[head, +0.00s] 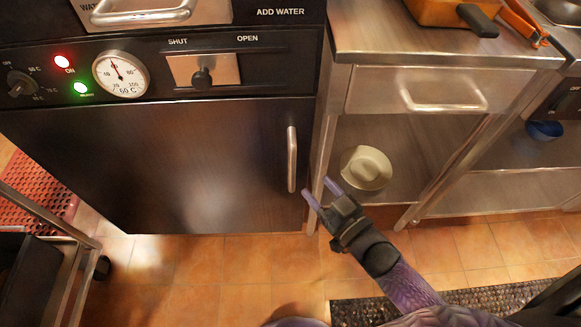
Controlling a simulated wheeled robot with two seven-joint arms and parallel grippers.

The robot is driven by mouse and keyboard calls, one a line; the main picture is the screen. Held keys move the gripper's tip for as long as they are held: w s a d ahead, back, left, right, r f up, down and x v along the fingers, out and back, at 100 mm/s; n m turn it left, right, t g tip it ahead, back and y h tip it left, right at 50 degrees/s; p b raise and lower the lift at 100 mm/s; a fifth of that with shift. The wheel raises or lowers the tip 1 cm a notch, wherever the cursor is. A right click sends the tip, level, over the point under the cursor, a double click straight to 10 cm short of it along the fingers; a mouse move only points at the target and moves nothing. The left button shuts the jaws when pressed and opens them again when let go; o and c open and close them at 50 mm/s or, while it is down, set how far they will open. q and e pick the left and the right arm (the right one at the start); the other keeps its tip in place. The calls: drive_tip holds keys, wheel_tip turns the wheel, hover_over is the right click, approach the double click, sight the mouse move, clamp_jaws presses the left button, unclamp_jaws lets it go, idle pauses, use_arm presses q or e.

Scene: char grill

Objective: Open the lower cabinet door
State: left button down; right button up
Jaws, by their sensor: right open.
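The lower cabinet door (180,165) is a dark metal panel below the control panel, and it looks closed. Its handle (292,160) is an upright metal bar near the door's right edge. My right gripper (318,190) is open and empty, its two purple fingers pointing up and left. In the picture it is just below and to the right of the handle, with a visible gap between them. My left gripper is not in view.
A steel table (430,45) with a drawer (425,90) stands right of the cabinet. A pale bowl-like item (366,168) sits on its lower shelf. A cart frame (75,275) stands at lower left. The tiled floor (215,275) before the door is clear.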

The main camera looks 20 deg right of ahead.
sight(295, 161)
drive_tip(key=b+x, duration=0.2)
drive_tip(key=x, duration=0.6)
drive_tip(key=shift+w+a, duration=0.1)
drive_tip(key=shift+w, duration=0.1)
drive_tip(key=shift+w+a+r+b, duration=0.15)
drive_tip(key=shift+w+b, duration=0.15)
drive_tip(key=shift+w, duration=0.3)
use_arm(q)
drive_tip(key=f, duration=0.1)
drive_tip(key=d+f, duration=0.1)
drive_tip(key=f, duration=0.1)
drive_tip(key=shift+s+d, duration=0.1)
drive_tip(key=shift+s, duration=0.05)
use_arm(e)
drive_tip(key=shift+c, duration=0.4)
drive_tip(key=c, duration=0.7)
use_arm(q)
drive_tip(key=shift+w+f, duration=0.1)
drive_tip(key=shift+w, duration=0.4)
use_arm(e)
clamp_jaws()
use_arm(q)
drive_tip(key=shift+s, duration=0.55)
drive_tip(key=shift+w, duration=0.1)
